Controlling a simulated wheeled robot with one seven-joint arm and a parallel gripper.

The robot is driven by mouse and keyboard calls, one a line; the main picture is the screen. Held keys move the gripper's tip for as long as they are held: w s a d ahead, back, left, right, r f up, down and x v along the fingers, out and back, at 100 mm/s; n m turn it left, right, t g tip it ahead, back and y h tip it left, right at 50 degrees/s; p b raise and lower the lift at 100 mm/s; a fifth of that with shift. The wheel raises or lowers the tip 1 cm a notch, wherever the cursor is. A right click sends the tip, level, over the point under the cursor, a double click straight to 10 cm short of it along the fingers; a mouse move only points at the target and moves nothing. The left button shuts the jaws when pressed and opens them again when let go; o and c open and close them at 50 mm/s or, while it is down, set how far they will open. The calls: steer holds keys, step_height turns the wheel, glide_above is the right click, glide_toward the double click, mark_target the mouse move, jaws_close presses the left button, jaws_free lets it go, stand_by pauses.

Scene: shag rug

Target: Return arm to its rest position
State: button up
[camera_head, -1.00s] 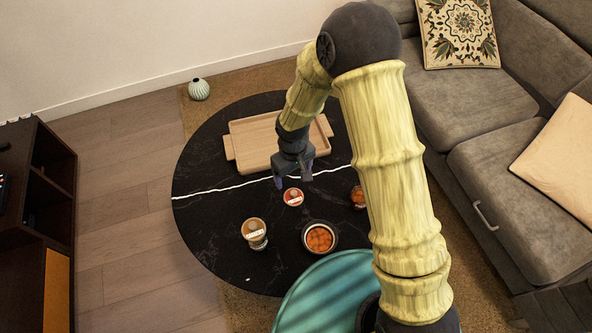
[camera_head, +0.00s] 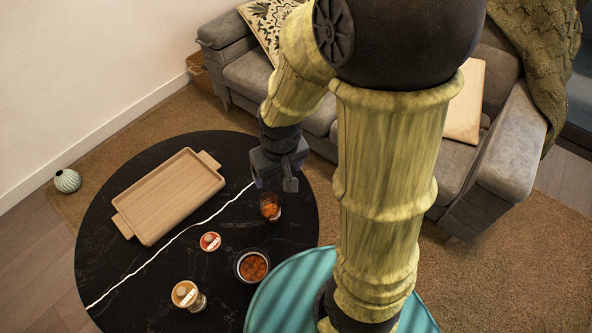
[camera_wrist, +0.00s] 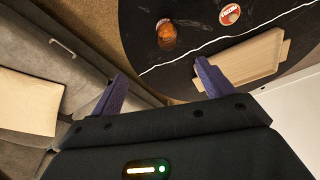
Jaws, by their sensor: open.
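My arm rises in front of the head camera, bent at a dark elbow joint. My gripper (camera_head: 276,182) hangs over the right edge of the round black table (camera_head: 130,282), near the sofa side. In the wrist view its two purple fingers stand wide apart with nothing between them, so my gripper (camera_wrist: 162,92) is open and empty. A glass jar of orange-brown contents (camera_head: 270,207) stands on the table just below the gripper in the head view; it also shows in the wrist view (camera_wrist: 167,36).
The table bears a wooden tray (camera_head: 170,196), a red-lidded tin (camera_head: 210,241), a bowl of orange food (camera_head: 252,266) and a jar with a tan lid (camera_head: 188,295). A grey sofa (camera_head: 262,80) stands behind. A ribbed vase (camera_head: 67,181) stands at the left.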

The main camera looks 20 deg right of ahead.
steer(key=shift+m, duration=0.8)
steer(key=s+d+r, duration=0.1)
steer(key=s+d, duration=0.2)
steer(key=shift+s+r, duration=0.1)
steer(key=shift+r, duration=0.3)
step_height(320, 180, up, 26)
steer(key=p, duration=2.5)
steer(key=shift+f, duration=0.2)
